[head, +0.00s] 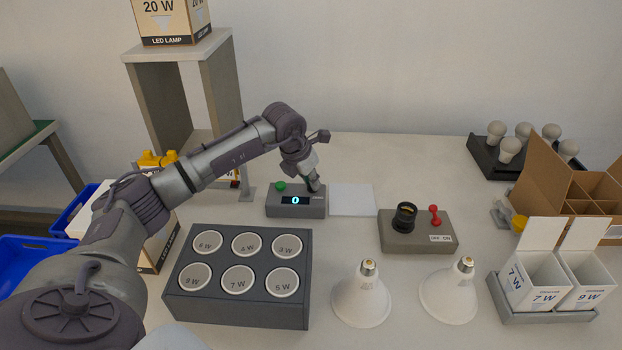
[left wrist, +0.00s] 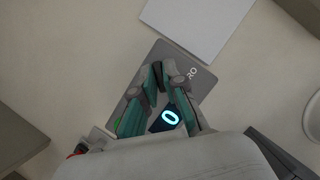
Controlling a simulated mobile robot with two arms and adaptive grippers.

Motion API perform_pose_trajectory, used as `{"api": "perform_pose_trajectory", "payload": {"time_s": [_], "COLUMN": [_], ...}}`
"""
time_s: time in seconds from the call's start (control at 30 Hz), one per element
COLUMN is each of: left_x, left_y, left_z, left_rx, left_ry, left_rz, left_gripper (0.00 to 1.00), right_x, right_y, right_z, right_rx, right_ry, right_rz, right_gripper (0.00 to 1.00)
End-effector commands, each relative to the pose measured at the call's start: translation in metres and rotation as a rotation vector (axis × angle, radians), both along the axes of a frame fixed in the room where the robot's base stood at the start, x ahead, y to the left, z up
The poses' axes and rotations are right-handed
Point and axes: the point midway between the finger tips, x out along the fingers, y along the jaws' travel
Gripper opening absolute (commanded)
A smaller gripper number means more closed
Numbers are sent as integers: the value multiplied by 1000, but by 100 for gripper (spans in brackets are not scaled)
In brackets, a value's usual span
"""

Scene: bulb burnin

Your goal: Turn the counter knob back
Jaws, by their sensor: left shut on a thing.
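The counter (head: 285,210) is a grey box on the table with a green button (head: 280,186) on top at its left and a lit display (head: 296,200) reading 0. My left gripper (head: 314,186) points down at the right part of the counter's top. In the left wrist view the teal and grey fingers of my left gripper (left wrist: 165,74) come close together over the counter (left wrist: 196,83), shut on the knob. My right gripper is not in view.
A white sheet (head: 352,199) lies right of the counter. A grey box with a black socket and red switch (head: 418,235) stands further right. A dark block with numbered round wells (head: 240,308) and two bulbs (head: 361,296) are in front.

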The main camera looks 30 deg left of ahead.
Motion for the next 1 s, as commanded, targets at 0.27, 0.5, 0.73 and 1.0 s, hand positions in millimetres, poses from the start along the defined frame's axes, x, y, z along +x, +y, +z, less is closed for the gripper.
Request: {"api": "perform_pose_trajectory", "payload": {"time_s": [0.27,0.5,0.73,1.0], "left_x": [1,1,1,1], "left_y": [-2,-2,-3,-3], "left_z": [0,0,1,1], "left_rx": [1,0,-2,-1], "left_ry": [-2,-2,-2,0], "left_rz": [261,470,617,707], "left_gripper": [0,0,0,0], "right_x": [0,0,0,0], "right_y": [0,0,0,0], "right_z": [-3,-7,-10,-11], "right_rx": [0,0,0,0], "right_ry": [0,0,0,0], "right_rz": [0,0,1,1], "right_gripper": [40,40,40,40]}}
